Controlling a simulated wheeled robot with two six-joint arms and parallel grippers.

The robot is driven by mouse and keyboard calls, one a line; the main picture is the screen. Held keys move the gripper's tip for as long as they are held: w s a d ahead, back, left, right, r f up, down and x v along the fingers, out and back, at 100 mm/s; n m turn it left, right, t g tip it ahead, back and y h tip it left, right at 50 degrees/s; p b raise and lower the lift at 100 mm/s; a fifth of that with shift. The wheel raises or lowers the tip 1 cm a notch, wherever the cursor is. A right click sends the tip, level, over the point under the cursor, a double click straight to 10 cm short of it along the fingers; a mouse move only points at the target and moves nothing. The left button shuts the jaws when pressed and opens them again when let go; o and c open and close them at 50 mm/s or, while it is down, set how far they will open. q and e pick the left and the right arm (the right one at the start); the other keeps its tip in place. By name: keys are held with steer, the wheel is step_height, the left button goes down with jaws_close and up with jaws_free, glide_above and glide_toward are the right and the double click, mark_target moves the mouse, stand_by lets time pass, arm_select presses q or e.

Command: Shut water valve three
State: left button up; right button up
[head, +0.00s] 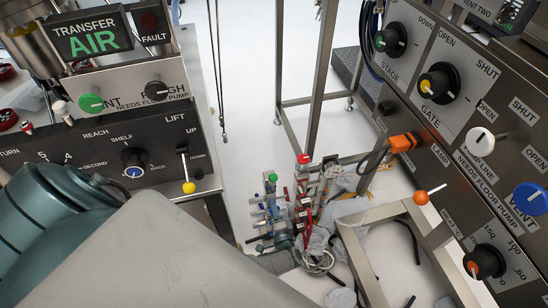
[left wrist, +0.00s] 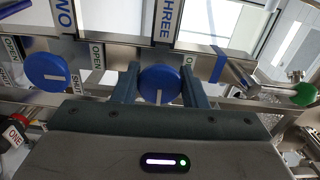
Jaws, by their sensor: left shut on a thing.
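My left gripper (left wrist: 158,84) is shut on a round blue knob (left wrist: 160,78) below the label THREE (left wrist: 167,20) in the left wrist view. One finger is on each side of the knob. Its white mark runs up and down in the picture. A similar blue knob (left wrist: 47,74), near the label TWO (left wrist: 64,16), stands to the left with its white mark lying sideways. In the head view my left arm fills the lower left, and its fingers and the held knob cannot be made out. My right gripper is in neither view.
In the head view, a control panel with knobs (head: 437,84) stands at right, another panel (head: 95,150) at left; floor shows between.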

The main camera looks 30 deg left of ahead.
arm_select(q)
steer(key=shift+m, duration=0.3)
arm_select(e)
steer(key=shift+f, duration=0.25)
arm_select(q)
steer(key=o, duration=1)
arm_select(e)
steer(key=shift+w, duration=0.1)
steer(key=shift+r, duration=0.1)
arm_select(q)
steer(key=shift+s+d, duration=0.1)
steer(key=p+v, duration=0.1)
steer(key=v, duration=0.9)
steer(key=shift+s+d, duration=0.15)
steer(key=shift+s, duration=0.1)
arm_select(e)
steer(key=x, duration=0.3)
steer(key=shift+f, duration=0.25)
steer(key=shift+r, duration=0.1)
